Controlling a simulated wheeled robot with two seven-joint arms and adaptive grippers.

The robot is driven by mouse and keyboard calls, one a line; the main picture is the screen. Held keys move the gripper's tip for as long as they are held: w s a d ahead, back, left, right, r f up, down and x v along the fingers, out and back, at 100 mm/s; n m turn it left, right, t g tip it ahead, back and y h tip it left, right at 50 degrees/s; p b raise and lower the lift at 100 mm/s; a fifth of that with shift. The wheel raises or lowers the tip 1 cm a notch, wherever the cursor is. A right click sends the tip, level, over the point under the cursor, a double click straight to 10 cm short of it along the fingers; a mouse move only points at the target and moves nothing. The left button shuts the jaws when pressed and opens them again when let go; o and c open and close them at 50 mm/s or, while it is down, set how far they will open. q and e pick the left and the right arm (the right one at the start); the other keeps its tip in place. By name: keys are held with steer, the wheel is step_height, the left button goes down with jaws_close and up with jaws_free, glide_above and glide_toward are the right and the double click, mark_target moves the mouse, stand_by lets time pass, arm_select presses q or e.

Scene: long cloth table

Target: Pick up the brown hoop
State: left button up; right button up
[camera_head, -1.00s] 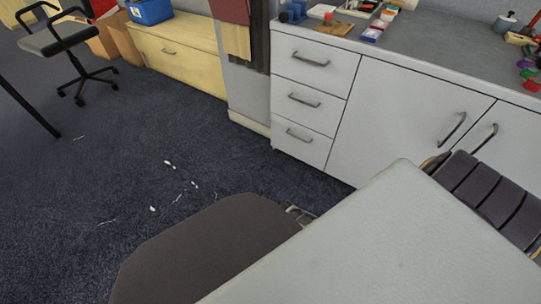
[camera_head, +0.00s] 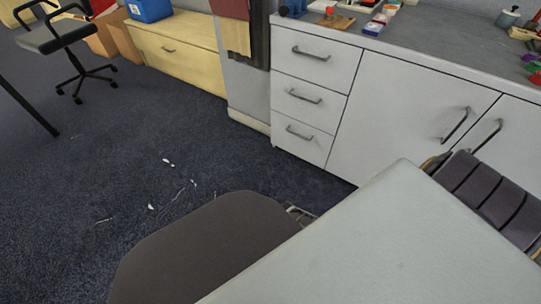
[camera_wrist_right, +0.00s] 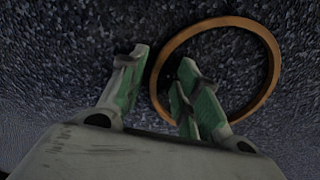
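The brown hoop (camera_wrist_right: 275,61) shows in the right wrist view as a thin round ring against a dark speckled surface. My right gripper (camera_wrist_right: 158,80) is open, with green pads on its two fingers. The left part of the hoop's rim lies between the fingers in the picture. The right finger overlaps the hoop's opening and hides part of its lower left rim. I cannot tell how far the fingertips are from the hoop in depth. The hoop and both grippers are out of the head view.
A pale flat surface (camera_head: 395,240) fills the lower right of the head view, beside a dark chair seat (camera_head: 205,245). White drawers and cupboards (camera_head: 385,105) stand behind. A black office chair (camera_head: 62,40) is at far left. Dark carpet (camera_head: 75,180) between is mostly open, with small white scraps.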

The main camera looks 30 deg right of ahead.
steer(key=shift+f, duration=0.15)
stand_by(0.3)
jaws_close()
steer(key=shift+r, duration=0.2)
